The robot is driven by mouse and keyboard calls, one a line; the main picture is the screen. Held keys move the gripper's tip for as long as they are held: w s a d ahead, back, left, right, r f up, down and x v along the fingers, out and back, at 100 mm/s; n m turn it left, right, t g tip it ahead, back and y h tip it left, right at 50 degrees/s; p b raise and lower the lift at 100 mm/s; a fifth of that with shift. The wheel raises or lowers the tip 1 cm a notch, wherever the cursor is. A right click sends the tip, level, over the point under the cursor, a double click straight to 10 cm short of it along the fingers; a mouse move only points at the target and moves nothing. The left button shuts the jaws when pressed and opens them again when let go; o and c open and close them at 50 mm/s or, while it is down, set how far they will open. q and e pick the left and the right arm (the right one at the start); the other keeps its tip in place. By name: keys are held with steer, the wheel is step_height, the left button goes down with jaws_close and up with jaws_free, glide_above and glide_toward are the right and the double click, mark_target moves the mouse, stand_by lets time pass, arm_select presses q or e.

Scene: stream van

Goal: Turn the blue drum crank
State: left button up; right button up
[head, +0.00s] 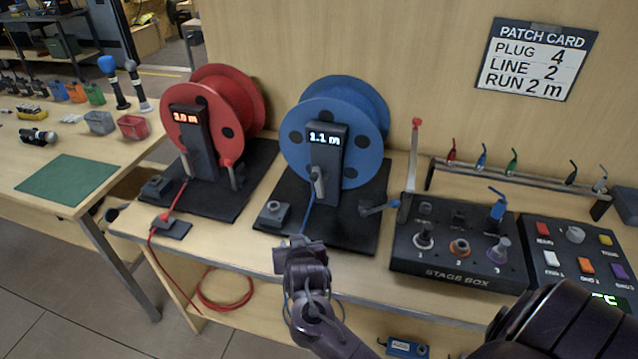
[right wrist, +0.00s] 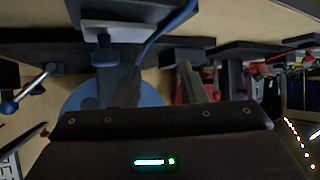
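The blue drum (head: 362,110) stands on a dark base on the bench, and its display (head: 326,138) reads 1.1 m. Its crank (head: 378,208), a metal arm with a blue knob, sticks out low on the drum's right side. In the right wrist view, which looks upside down, the crank (right wrist: 32,86) is at the left edge. My right gripper (head: 300,247) is in front of the blue drum's base, left of the crank and apart from it. In the wrist view its fingers (right wrist: 158,78) are spread with nothing gripped between them. My left gripper is out of view.
A red drum (head: 238,95) reading 3.0 m stands to the left. A blue cable (head: 308,218) runs down from the blue drum near my gripper. A stage box (head: 455,272) sits right of the crank, with an upright red-tipped post (head: 413,165) close by. The patch card (head: 532,60) reads plug 4, line 2, run 2 m.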

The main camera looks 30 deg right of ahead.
mark_target(318, 186)
steer(key=w+d+h, duration=0.1)
steer(key=w+d+r+m+h, duration=0.1)
steer(key=w+d+t+h, duration=0.1)
steer(key=shift+w+r+m, duration=0.1)
steer(key=shift+r+m, duration=0.2)
steer(key=d+r+h, duration=0.1)
steer(key=h, duration=0.1)
steer(key=w+d+r+m+h, duration=0.1)
steer(key=d+r+h, duration=0.2)
steer(key=r+h, duration=0.1)
steer(key=shift+w+d+r+m+h, duration=0.1)
steer(key=shift+w+d+m+h, duration=0.2)
steer(key=shift+w+m, duration=0.1)
steer(key=p+x, duration=0.1)
steer(key=x, duration=0.5)
steer(key=shift+w+d, duration=0.25)
steer(key=shift+d, duration=0.05)
jaws_close()
